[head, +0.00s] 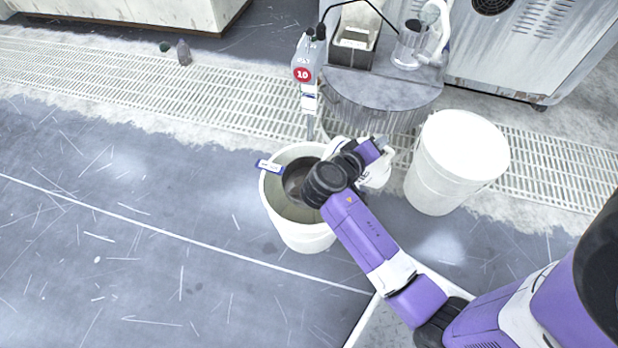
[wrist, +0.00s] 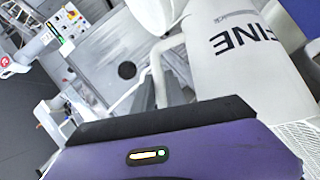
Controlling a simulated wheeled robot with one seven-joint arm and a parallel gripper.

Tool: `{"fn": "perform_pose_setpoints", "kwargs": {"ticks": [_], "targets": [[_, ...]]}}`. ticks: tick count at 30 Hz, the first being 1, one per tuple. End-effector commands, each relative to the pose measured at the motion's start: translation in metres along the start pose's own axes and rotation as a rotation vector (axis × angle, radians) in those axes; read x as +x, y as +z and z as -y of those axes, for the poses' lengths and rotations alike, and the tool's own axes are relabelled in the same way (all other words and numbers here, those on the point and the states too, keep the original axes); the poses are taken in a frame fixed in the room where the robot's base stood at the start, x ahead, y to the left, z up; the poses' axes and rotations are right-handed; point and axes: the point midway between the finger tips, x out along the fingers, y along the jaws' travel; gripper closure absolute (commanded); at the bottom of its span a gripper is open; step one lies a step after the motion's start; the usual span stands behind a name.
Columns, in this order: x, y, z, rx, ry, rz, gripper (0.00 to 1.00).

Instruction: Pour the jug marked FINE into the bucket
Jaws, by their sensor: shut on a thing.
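The white jug marked FINE (wrist: 235,65) fills the upper right of the wrist view, its black lettering readable. In the head view the jug (head: 378,172) is partly hidden behind my wrist, at the right side of the open bucket (head: 303,238). My gripper (head: 368,156) is shut on the jug. The bucket is off-white with a blue-and-white tag on its rim. A dark grey round area shows inside it, partly covered by my arm. I cannot tell how far the jug is tilted or whether anything flows from it.
A grey round stand (head: 385,92) behind the bucket holds a clear jug with a white handle (head: 410,48) and an open box (head: 354,40). A device with a red 10 label (head: 303,75) stands behind the bucket. A closed white drum (head: 460,150) is at right.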

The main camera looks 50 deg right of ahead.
Motion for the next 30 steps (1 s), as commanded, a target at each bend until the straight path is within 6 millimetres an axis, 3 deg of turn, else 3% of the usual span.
{"fn": "perform_pose_setpoints", "kwargs": {"ticks": [30], "targets": [[-0.0044, -0.0055, 0.0002, -0.035, 0.038, -0.002, 1.0]]}}
